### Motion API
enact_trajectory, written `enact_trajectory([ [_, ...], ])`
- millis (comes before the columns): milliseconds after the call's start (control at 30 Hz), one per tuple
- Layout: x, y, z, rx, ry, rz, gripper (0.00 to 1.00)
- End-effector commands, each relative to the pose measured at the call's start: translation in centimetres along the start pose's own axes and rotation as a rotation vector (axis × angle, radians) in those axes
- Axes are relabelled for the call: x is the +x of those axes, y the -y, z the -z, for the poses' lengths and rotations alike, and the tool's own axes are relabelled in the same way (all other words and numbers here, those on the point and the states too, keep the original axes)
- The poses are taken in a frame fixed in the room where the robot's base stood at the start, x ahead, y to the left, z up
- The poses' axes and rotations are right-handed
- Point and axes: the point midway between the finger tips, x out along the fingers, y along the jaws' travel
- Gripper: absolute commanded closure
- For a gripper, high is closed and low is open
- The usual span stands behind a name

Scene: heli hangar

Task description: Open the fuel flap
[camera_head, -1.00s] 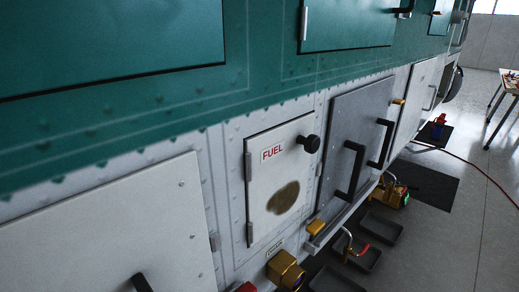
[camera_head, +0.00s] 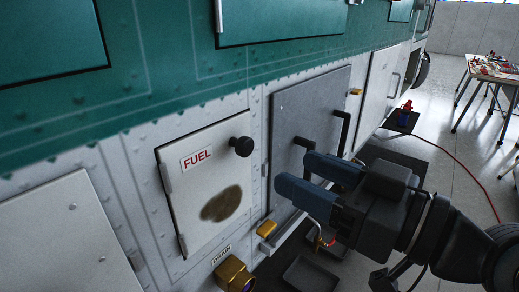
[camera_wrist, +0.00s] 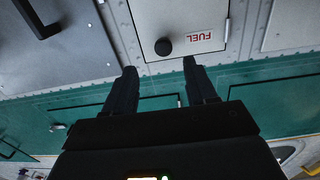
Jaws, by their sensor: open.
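The fuel flap (camera_head: 205,185) is a white panel with a red FUEL label, a brown stain and a black round knob (camera_head: 241,146) at its upper right corner. Its hinges are on its left edge and it looks shut. In the wrist view the flap (camera_wrist: 190,18) shows upside down, with its knob (camera_wrist: 163,46) beyond and between the fingertips. My gripper (camera_head: 292,173) is open and empty, to the right of the flap and in front of the grey door. It does not touch the knob.
A grey door (camera_head: 306,125) with two black handles is right of the flap. A brass drain fitting (camera_head: 234,274) sticks out below it. Trays (camera_head: 310,274) lie on the floor.

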Motion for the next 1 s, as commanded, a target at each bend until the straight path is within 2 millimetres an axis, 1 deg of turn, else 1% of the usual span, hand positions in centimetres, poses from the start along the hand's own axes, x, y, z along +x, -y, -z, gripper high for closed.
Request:
enact_trajectory([
  [33,0.2,0.1,0.4,-0.008,-0.002,0.011,0.44],
  [167,1.2,0.2,0.7,-0.013,-0.003,0.022,0.44],
  [500,6.2,0.4,0.7,-0.011,-0.002,0.021,0.44],
  [600,7.2,0.3,0.7,-0.011,-0.003,0.02,0.44],
  [733,7.9,0.4,0.6,-0.011,-0.002,0.019,0.44],
  [1000,8.0,0.3,0.5,-0.012,-0.003,0.017,0.44],
])
